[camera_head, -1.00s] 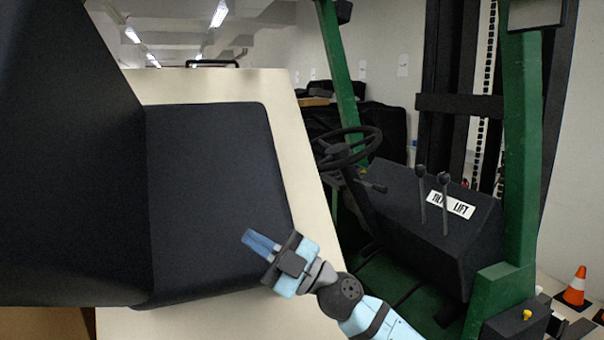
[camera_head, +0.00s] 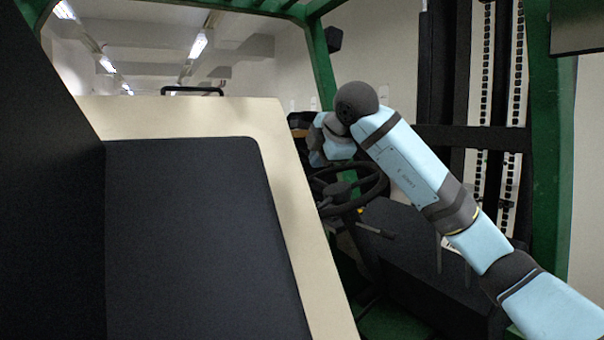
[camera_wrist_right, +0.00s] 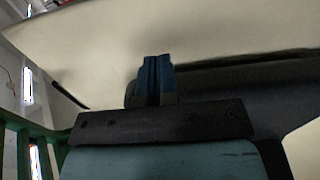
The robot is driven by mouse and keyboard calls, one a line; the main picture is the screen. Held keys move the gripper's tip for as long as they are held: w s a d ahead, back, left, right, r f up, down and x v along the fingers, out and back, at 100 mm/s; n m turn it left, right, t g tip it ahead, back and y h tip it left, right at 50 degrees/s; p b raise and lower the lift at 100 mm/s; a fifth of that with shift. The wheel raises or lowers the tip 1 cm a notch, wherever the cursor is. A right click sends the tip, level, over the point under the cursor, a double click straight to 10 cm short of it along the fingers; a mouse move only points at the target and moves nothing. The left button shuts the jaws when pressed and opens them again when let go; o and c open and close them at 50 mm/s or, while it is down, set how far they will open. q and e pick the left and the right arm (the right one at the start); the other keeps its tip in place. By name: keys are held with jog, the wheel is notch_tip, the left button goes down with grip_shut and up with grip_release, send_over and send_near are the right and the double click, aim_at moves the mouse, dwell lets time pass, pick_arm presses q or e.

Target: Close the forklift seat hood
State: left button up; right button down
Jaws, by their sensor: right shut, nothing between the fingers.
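The forklift seat hood is a cream panel (camera_head: 285,190) with a black seat cushion (camera_head: 190,240) on it, at the left and middle of the head view. A dark seat back (camera_head: 45,200) rises at the far left. How far the hood is tilted is hard to tell. My right gripper (camera_head: 318,158) is beyond the hood's right edge, above the steering wheel, partly hidden by my own wrist. In the right wrist view its blue fingers (camera_wrist_right: 155,78) are together and empty, in front of a cream surface (camera_wrist_right: 210,40); contact cannot be told. My left gripper is out of view.
The black steering wheel (camera_head: 350,190) is just below my right wrist. A green post (camera_head: 545,150) stands at the right and another green post (camera_head: 320,65) behind the wheel. A black handle (camera_head: 192,91) shows at the hood's far edge.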

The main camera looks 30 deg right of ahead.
aim_at(297, 192)
jog(key=p+x, duration=0.2)
jog(key=x, duration=0.7)
jog(key=shift+w+f, duration=0.2)
jog(key=shift+f, duration=0.1)
jog(key=shift+w+f+p, duration=0.3)
jog(key=shift+w+f, duration=0.6)
jog(key=shift+w, duration=0.05)
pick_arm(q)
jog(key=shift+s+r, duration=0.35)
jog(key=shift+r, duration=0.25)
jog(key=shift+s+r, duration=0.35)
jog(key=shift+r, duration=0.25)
